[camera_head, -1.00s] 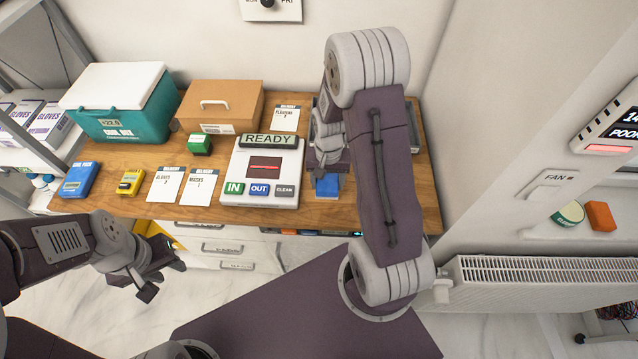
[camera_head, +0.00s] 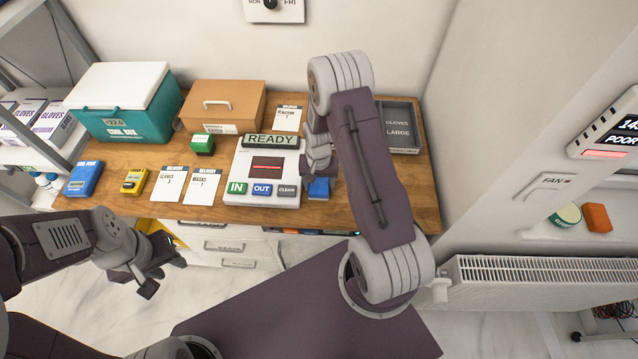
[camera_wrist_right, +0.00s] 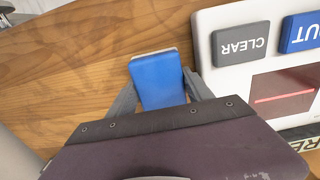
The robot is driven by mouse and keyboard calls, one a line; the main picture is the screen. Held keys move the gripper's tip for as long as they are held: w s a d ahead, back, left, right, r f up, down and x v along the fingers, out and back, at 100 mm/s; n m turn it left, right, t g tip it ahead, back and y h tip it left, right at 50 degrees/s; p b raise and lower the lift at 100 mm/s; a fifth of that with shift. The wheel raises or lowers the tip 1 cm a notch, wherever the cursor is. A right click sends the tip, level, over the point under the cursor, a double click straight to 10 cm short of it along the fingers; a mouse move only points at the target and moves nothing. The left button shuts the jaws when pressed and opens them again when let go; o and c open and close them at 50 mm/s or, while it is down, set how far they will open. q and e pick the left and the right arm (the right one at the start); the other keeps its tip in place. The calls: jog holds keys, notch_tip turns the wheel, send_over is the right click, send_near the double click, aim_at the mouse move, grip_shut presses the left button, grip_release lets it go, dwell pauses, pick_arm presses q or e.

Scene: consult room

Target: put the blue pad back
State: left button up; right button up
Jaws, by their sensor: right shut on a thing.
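The blue pad (camera_head: 319,188), a small blue block with a pale edge, is at the table's front, just right of the CLEAR key in the head view. In the right wrist view the blue pad (camera_wrist_right: 158,78) sits between the two fingers of my right gripper (camera_wrist_right: 160,95), which is shut on it. In the head view my right gripper (camera_head: 320,176) is mostly hidden by its own wrist. I cannot tell whether the pad touches the wood. My left gripper (camera_head: 164,276) is open and empty, low in front of the table.
The white terminal (camera_head: 262,213) with IN, OUT and CLEAR keys is close left of the pad. Cards, a green stamp (camera_head: 202,144), a yellow device (camera_head: 134,181) and a blue box (camera_head: 84,178) are further left. Bare wood (camera_head: 415,200) is at the right.

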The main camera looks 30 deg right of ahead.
jog(key=o, duration=1.2)
